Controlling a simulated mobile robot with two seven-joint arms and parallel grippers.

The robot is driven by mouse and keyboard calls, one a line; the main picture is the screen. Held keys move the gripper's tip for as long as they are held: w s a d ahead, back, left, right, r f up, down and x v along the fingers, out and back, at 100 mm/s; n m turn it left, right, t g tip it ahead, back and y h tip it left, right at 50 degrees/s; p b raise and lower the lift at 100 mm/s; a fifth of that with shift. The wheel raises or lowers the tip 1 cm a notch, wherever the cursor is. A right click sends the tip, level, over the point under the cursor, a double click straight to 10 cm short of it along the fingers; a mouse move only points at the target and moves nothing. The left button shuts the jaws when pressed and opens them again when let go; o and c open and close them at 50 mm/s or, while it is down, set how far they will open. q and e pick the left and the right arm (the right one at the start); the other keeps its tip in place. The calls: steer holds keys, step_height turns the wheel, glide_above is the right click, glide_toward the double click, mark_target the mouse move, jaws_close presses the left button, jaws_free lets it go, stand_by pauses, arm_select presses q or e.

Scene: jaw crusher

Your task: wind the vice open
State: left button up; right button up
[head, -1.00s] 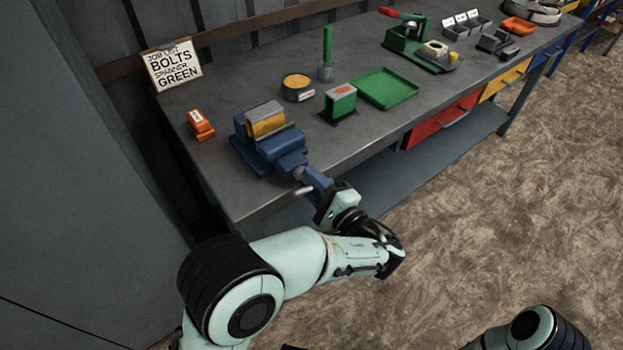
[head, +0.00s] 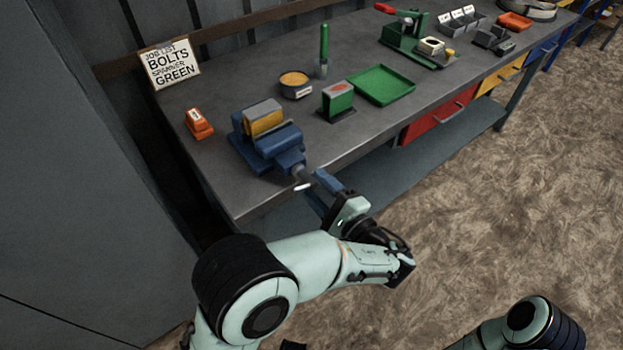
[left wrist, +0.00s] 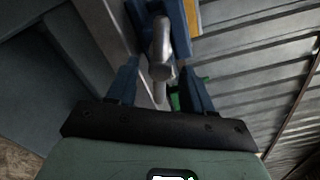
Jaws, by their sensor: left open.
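The blue vice (head: 262,150) is fixed at the near left end of the bench, with a yellow block (head: 264,119) between its jaws. Its grey handle (head: 303,187) is at the front end of the screw, past the bench edge. My left gripper (head: 312,184) is open at the handle, its two blue fingers spread apart. In the left wrist view the grey handle bar (left wrist: 160,40) shows in the gap between the fingers, and I see clearance on both sides. I cannot tell how deep the bar sits between them. My right gripper is out of view.
On the bench (head: 225,195) stand an orange box (head: 198,125), a round tin (head: 295,84), a green block (head: 337,100) and a green tray (head: 382,85). A job list sign (head: 170,64) leans at the back. Open floor lies at the right.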

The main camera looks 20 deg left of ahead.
arm_select(q)
steer(key=v, duration=1)
steer(key=shift+p, duration=0.4)
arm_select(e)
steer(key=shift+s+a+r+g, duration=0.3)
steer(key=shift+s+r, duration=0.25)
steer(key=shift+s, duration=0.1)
arm_select(q)
steer(key=shift+o, duration=0.2)
steer(key=shift+s+d, duration=0.1)
steer(key=shift+d, duration=0.1)
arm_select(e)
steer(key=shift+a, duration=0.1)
